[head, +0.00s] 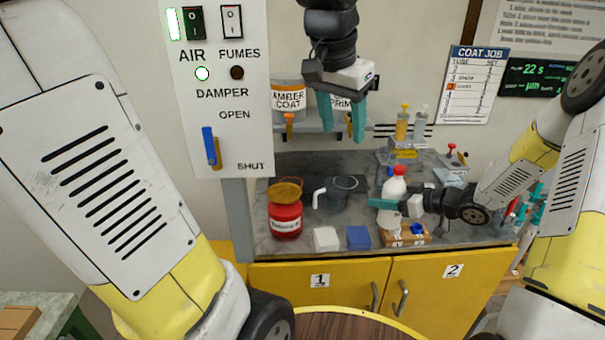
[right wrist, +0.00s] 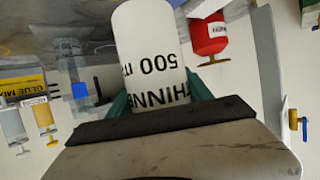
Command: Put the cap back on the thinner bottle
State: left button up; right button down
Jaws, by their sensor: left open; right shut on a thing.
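The white thinner bottle (head: 394,188) stands upright over the grey bench, with a red cap-like top (head: 399,170) at its upper end. I cannot tell whether that top is seated. My right gripper (head: 397,206) is shut around the bottle's body from the right. In the right wrist view the bottle (right wrist: 148,45) is between the fingers, its lettering upside down and its top hidden. My left gripper (head: 342,122) is open and empty, pointing down, high above the bench and left of the bottle.
A wooden block (head: 405,240) with a blue piece (head: 418,229) is at the bench's front edge. A red jar (head: 285,220), a grey mug-like vessel (head: 338,193), a white block (head: 326,238) and a blue block (head: 359,237) are to the left.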

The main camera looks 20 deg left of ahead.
pick_arm(q)
jog(key=s+a+f+n+t+h, duration=0.1)
jog(key=s+a+f+n, duration=0.3)
jog(key=s, duration=0.6)
jog(key=shift+s+a+f+t, duration=0.3)
jog(key=shift+f+t, duration=0.5)
jog(key=shift+f, duration=0.15)
